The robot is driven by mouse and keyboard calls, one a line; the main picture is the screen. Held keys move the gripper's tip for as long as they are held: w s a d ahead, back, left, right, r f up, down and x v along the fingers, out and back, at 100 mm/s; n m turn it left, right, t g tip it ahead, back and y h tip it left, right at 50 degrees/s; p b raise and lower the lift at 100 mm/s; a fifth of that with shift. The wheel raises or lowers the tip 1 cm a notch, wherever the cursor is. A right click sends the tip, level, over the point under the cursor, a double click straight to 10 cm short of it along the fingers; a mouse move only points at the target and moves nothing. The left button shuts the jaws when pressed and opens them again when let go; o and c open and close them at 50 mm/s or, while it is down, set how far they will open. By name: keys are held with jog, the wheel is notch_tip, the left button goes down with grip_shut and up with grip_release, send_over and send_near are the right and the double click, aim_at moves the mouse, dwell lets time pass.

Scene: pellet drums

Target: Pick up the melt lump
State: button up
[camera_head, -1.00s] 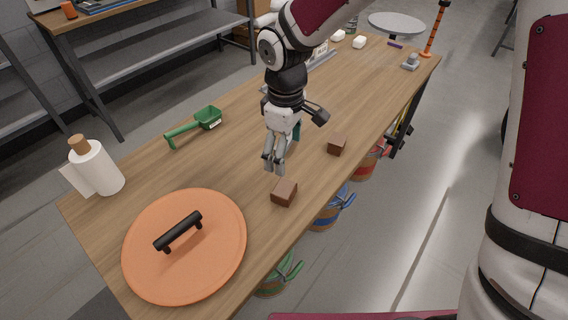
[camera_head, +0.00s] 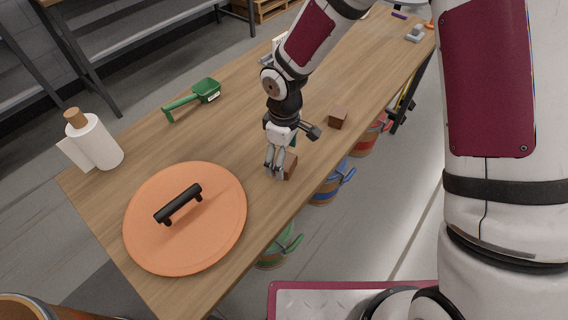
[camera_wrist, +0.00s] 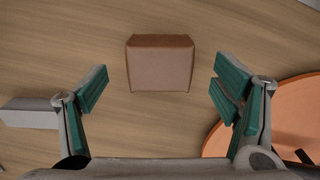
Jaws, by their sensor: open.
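Two brown blocky lumps lie on the wooden table; I cannot tell from looks which one the task names the melt lump. The nearer brown lump (camera_head: 291,166) is right beside my gripper (camera_head: 275,174), partly hidden behind the fingers. In the wrist view this lump (camera_wrist: 160,64) lies ahead of my open gripper (camera_wrist: 154,88), roughly centred between the two green-padded fingers, with clear gaps on both sides. The farther brown lump (camera_head: 338,119) sits nearer the table's right edge, apart from my gripper. My gripper points down and holds nothing.
An orange lid (camera_head: 150,240) with a black handle lies at the near end of the table (camera_head: 235,115). Drums with blue (camera_head: 328,188) and green (camera_head: 278,245) bands stand below the right edge.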

notch_tip(320, 180, down, 2)
jog(key=shift+f, duration=0.15)
jog(key=c, duration=1.2)
jog(key=shift+c, duration=0.2)
jog(key=shift+r, duration=0.2)
